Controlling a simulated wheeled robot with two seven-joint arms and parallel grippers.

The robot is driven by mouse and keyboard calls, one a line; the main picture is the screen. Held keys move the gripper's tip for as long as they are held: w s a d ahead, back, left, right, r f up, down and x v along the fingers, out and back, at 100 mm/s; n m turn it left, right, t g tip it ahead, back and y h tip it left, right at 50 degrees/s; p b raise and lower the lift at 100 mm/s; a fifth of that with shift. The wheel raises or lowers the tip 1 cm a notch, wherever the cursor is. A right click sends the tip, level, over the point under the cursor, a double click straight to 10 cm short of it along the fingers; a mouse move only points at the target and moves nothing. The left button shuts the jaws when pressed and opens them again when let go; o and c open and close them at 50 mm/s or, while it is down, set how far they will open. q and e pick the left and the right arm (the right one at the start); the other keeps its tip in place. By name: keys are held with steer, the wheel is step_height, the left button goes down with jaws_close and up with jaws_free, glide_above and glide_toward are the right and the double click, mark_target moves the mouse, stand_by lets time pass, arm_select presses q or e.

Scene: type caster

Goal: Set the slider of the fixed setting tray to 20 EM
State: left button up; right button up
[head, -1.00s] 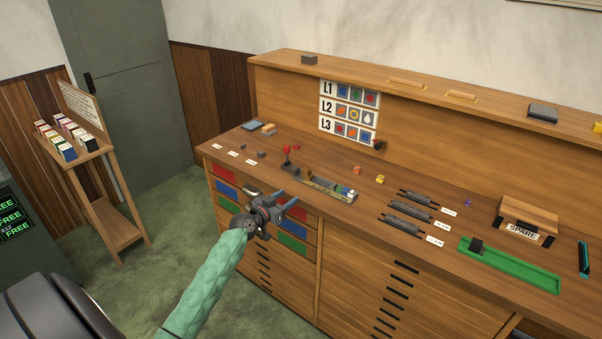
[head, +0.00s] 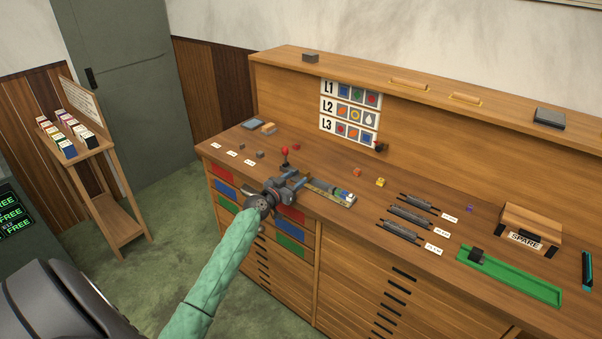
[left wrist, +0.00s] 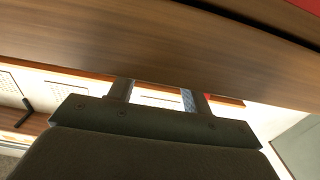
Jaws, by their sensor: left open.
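A narrow brass-coloured tray (head: 331,191) lies on the bench beside a red-knobbed lever (head: 285,153), with small coloured blocks (head: 344,195) at its right end. I take it to be the setting tray. Its left end is hidden behind my left gripper, and I cannot make out its slider or scale. My left gripper (head: 297,178) is open at that left end, near the bench's front edge; I cannot tell whether it touches anything. In the left wrist view its two fingers (left wrist: 155,94) are apart with nothing visible between them. My right gripper is not in view.
A green tray (head: 520,282) with a dark block (head: 476,256) lies at the right. Several dark bars (head: 408,214) with white labels lie between. A box marked SPARE (head: 530,227) stands behind. Drawers fill the bench front. Small blocks (head: 380,182) stand behind the brass tray.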

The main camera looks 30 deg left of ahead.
mark_target(303, 173)
arm_select(q)
steer(key=shift+w+d+p, duration=0.2)
steer(key=shift+w+p, duration=0.25)
steer(key=shift+w, duration=1.3)
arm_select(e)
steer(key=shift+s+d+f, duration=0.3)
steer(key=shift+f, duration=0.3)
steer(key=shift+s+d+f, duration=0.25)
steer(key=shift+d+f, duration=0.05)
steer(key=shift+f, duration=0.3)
arm_select(q)
jaws_close()
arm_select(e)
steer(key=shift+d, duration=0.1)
